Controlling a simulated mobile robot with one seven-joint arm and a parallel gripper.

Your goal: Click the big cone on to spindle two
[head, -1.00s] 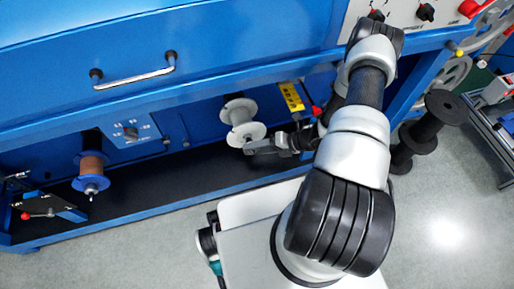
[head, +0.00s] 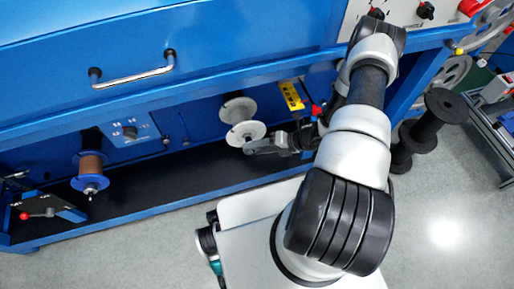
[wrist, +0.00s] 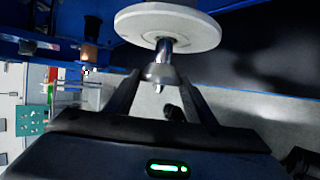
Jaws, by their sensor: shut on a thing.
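The big cone (wrist: 160,73) is a small silvery metal cone in the wrist view, in line with a metal spindle (wrist: 164,46). The spindle sticks out of the pale round flange of a spool (wrist: 166,24). My gripper (wrist: 160,80) is shut on the cone, with one finger on each side. The cone meets the spindle's end; I cannot tell how far it is seated. In the head view the spool (head: 242,133) hangs under the blue machine, and my gripper (head: 250,147) is at its front flange. The cone is hidden there.
A copper-coloured spool (head: 91,166) sits on another spindle at the left. A yellow label (head: 291,95) and a red knob (head: 316,110) are close to my arm. Black spools (head: 440,112) stand at the right. The dark shelf (head: 160,190) below is clear.

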